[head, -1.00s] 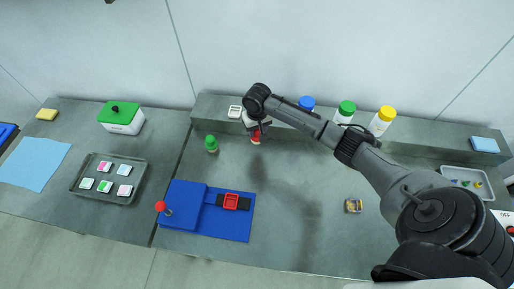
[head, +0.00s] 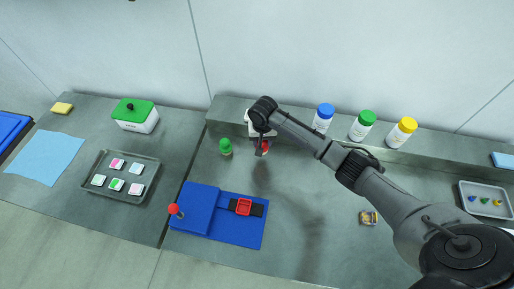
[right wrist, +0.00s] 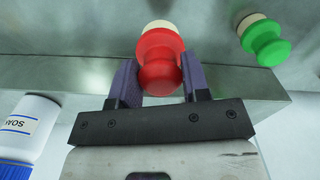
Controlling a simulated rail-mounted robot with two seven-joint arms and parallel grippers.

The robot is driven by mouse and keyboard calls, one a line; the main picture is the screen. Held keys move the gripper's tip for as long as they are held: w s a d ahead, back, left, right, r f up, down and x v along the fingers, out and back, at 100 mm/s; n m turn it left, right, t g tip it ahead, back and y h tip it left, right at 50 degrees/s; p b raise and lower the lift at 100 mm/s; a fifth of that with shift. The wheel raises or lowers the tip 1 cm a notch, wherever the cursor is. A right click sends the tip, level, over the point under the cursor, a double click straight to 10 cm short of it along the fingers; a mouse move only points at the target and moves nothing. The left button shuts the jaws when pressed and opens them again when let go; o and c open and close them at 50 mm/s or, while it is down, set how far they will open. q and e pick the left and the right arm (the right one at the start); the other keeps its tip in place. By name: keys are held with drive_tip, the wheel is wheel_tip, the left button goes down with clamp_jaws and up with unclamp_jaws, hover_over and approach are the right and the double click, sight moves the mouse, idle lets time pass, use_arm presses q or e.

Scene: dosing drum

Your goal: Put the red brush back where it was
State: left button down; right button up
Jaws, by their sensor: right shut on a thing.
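The red brush (right wrist: 160,62) has a rounded red handle and a cream base. In the right wrist view it sits between the purple fingers of my right gripper (right wrist: 160,82), which is shut on it. In the head view the red brush (head: 265,146) shows only partly below my right gripper (head: 262,139), near the back shelf. Whether its base touches the table is hard to tell. A matching green brush (head: 225,146) stands on the table just to its left, and also shows in the right wrist view (right wrist: 265,40). My left gripper is not in view.
Bottles with blue (head: 325,111), green (head: 367,118) and yellow (head: 407,125) caps stand on the back shelf. A blue board (head: 225,225) with a red-knobbed part lies in front. A grey tray (head: 487,212) is at the right. The table between is mostly clear.

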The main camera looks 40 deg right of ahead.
drive_tip(key=shift+w+a+f, duration=0.6)
drive_tip(key=shift+w+a, duration=0.05)
drive_tip(key=shift+w, duration=0.15)
drive_tip(key=shift+f, duration=2)
drive_tip(key=shift+f, duration=0.15)
drive_tip(key=o, duration=0.8)
